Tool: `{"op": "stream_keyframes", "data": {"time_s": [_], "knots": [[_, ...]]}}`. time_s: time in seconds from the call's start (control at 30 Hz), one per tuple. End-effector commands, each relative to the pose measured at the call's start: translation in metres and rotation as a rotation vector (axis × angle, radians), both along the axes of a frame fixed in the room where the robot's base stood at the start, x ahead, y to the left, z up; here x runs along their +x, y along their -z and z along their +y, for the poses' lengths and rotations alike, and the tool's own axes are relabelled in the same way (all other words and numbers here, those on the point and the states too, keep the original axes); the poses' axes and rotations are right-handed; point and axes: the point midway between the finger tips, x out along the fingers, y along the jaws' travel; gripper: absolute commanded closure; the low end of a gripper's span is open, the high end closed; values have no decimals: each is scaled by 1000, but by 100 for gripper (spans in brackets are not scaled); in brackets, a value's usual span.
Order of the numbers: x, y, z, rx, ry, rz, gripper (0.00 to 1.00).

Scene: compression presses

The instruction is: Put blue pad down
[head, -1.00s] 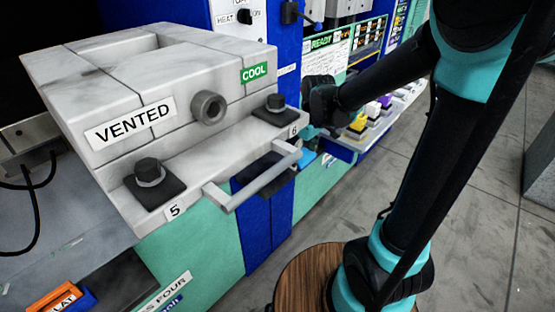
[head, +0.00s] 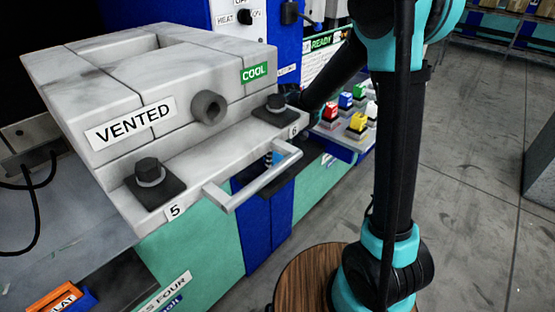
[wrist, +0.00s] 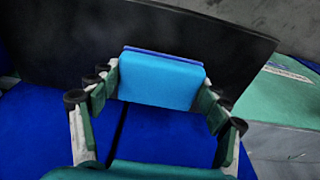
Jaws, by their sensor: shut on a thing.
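The blue pad (wrist: 160,80) sits between the fingers of my gripper (wrist: 158,88) in the wrist view, its wide blue face toward the camera. My gripper is shut on it. A black surface (wrist: 225,55) lies just beyond the pad; I cannot tell whether they touch. In the head view my gripper is mostly hidden behind the grey press block (head: 95,95) and its front handle (head: 252,187). A small blue patch shows behind the handle, too small to name surely.
The press bears labels "VENTED", "COOL", "5" and "6". A round wooden top (head: 300,280) stands in front. Grey floor (head: 480,200) is open at right.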

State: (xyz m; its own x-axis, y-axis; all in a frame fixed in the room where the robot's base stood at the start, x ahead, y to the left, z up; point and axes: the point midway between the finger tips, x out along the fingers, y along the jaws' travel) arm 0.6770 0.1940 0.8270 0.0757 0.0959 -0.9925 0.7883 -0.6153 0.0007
Motion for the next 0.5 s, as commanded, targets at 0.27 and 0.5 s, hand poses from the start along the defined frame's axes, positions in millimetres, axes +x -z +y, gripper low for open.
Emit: {"op": "stream_keyframes", "data": {"time_s": [0.27, 0.5], "knots": [[2, 16, 3, 0, 0, 0, 70], [3, 19, 3, 0, 0, 0, 70]]}}
